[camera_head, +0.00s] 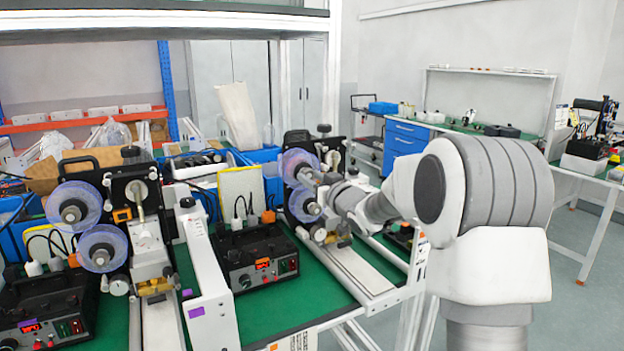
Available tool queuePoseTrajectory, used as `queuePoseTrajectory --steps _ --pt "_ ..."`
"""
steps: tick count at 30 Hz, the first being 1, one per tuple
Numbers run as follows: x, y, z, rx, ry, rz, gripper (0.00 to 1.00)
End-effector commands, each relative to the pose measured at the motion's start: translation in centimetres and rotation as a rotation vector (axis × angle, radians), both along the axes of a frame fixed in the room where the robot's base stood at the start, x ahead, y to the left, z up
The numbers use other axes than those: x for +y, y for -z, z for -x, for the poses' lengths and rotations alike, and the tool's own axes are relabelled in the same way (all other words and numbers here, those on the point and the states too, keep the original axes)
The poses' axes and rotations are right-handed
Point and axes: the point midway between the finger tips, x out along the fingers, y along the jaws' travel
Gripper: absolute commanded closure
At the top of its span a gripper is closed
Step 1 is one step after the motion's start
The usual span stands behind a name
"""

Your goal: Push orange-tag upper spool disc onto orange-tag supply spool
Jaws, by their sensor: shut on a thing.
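The upper spool disc (292,162), a translucent blue-violet disc, is at the right coder, on the far side of my gripper. My gripper (316,180) reaches in from the right and is shut at the disc's dark hub. The fingers are small and partly hidden by the wrist, and I cannot tell if the disc is seated on its supply spool, which is hidden behind it. A second translucent disc (301,207) sits just below. Any orange tag on this coder is too small to make out clearly.
The left coder (130,195) carries two similar discs (74,207) and an orange tag. Black control boxes (256,259) stand on the green bench (285,308). A white rail (207,275) separates the coders. My arm fills the right side; open floor lies beyond it.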

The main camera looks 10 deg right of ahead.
Motion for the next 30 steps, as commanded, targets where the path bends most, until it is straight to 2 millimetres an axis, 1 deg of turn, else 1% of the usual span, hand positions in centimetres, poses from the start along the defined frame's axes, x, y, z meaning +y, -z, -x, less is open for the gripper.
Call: queuePoseTrajectory --steps 8,23,29,30 --pt "0.1 0.0 -0.1 -0.001 0.000 0.000 1.00" --pt "0.4 0.0 -1.1 0.000 0.000 0.000 1.00" --pt "0.4 -0.1 -1.1 -0.001 0.000 0.000 1.00" --pt "0.4 -0.1 -1.1 -0.001 0.000 0.000 0.56"
